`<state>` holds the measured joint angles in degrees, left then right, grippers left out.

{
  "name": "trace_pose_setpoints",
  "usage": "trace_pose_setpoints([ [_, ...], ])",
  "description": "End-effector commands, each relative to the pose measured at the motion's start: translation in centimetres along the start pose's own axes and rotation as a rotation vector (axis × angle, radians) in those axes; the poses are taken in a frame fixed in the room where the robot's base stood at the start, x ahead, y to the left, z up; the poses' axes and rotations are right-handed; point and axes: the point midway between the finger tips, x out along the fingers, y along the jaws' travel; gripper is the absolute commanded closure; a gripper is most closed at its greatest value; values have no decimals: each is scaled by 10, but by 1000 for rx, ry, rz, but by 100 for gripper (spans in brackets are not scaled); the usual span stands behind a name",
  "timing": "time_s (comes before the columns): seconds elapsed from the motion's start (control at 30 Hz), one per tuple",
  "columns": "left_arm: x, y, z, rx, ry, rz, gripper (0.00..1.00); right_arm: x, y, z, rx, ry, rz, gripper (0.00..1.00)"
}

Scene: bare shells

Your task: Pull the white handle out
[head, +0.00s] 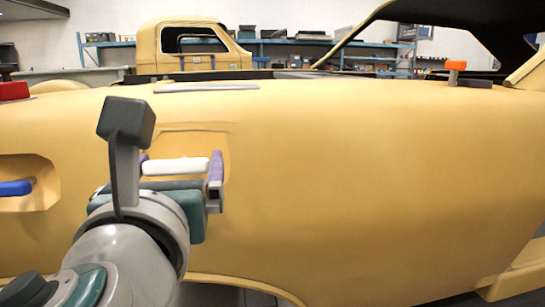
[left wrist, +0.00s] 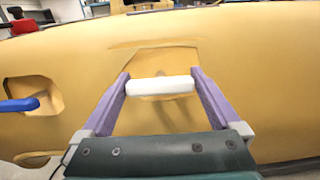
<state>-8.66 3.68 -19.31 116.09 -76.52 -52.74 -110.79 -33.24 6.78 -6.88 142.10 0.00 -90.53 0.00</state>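The white handle (head: 175,166) is a short horizontal bar in front of a shallow recess in a large yellow car-body panel. It also shows in the left wrist view (left wrist: 160,87), level and centred. My left gripper (head: 180,168) has one purple finger at each end of the bar. In the left wrist view, the fingers (left wrist: 160,82) stand wide apart, and the handle fills the space between their tips, with no gap visible at either end. The gripper looks shut on the handle lengthwise. The mount behind the handle is mostly hidden. My right gripper does not show.
A blue handle (head: 15,188) sits in another recess to the left. A red object (head: 14,91) and an orange knob (head: 456,66) stand on top of the yellow body (head: 350,180). A yellow cab shell (head: 192,48) and blue shelves are behind. The panel right of the gripper is clear.

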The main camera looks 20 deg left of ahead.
Motion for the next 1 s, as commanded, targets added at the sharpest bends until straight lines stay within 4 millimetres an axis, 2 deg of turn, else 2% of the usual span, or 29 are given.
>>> trace_pose_setpoints([
  [0.23,0,0,-1,1,3,0,0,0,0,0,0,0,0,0],
  [0.33,-6,0,-2,2,4,0,0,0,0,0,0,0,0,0],
  [0.73,-80,0,-2,1,7,0,0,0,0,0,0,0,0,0],
  [0.9,-97,0,-1,1,3,0,0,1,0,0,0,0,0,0],
  [1.0,-100,0,0,0,2,0,0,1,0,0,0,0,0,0],
])
